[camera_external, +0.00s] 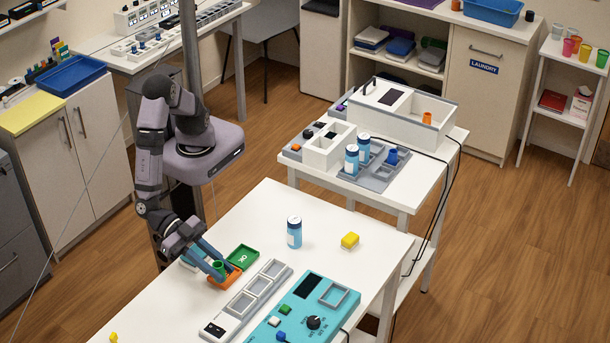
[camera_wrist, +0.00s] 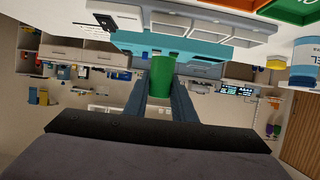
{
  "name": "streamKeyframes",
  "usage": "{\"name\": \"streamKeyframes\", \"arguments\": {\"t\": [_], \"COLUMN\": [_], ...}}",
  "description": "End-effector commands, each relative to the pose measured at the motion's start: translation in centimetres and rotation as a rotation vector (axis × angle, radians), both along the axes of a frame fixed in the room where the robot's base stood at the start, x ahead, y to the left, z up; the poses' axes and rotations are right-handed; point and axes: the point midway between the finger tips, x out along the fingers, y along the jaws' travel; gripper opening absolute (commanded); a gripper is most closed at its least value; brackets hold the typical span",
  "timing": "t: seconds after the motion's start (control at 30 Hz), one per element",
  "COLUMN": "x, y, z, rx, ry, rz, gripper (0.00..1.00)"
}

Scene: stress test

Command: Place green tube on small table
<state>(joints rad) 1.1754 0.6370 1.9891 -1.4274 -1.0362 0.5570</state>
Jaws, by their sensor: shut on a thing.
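The green tube (camera_external: 218,267) is held at the tip of my gripper (camera_external: 214,262), near the orange tray (camera_external: 229,282) on the front white table (camera_external: 262,210). I cannot tell how high above the table or tray it is. In the wrist view the green tube (camera_wrist: 161,76) stands out between the two blue fingers of my gripper (camera_wrist: 160,92), which are shut on it. A smaller white table (camera_external: 452,138) stands behind the front one. A white stand (camera_external: 551,66) is at the far right; I cannot tell which is the small table.
A green tray (camera_external: 243,256) lies beside the orange one. A grey slotted rack (camera_external: 246,302) and a teal panel (camera_external: 307,309) are in front. A blue-and-white bottle (camera_external: 294,233) and a yellow block (camera_external: 350,240) stand on open tabletop. The back table carries a white machine (camera_external: 400,112) and bottles.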

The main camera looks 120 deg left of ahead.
Motion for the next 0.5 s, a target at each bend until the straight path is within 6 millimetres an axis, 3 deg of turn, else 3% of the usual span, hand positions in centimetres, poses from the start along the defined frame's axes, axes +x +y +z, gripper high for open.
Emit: {"name": "streamKeyframes", "arguments": {"t": [0.3, 0.5], "x": [0.0, 0.0], "y": [0.1, 0.0], "z": [-4.4, -5.0], "rx": [0.003, -0.001], "ry": [0.002, 0.000], "rz": [0.000, 0.000], "gripper": [0.00, 0.00]}}
